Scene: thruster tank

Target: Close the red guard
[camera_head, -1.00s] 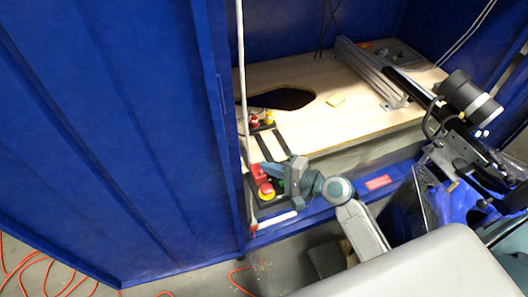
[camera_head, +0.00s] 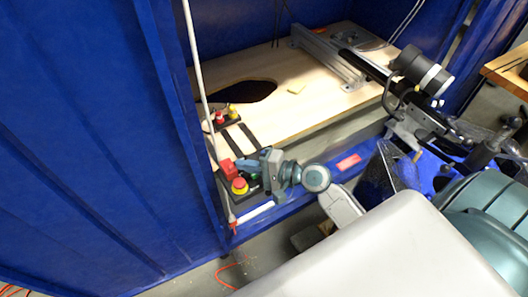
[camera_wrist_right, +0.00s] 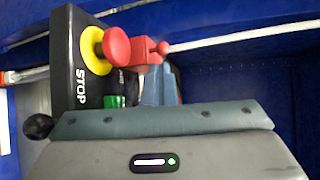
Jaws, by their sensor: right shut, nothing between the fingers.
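The red guard (camera_head: 228,167) sits on a dark control box at the tank's front left corner. It stands out from the box and looks raised, beside the red and yellow stop button (camera_head: 239,186). In the right wrist view the guard (camera_wrist_right: 146,52) shows as a red piece with small knobs, next to the stop button (camera_wrist_right: 94,50). My right gripper (camera_head: 249,164) is shut and empty, just right of the guard. Its fingertips (camera_wrist_right: 156,82) overlap the guard's lower edge in the wrist view; I cannot tell whether they touch. My left gripper is out of view.
A second small box with red and yellow buttons (camera_head: 226,117) stands farther back. A white pole (camera_head: 196,75) rises at left. A black cylindrical unit (camera_head: 421,72) is at right.

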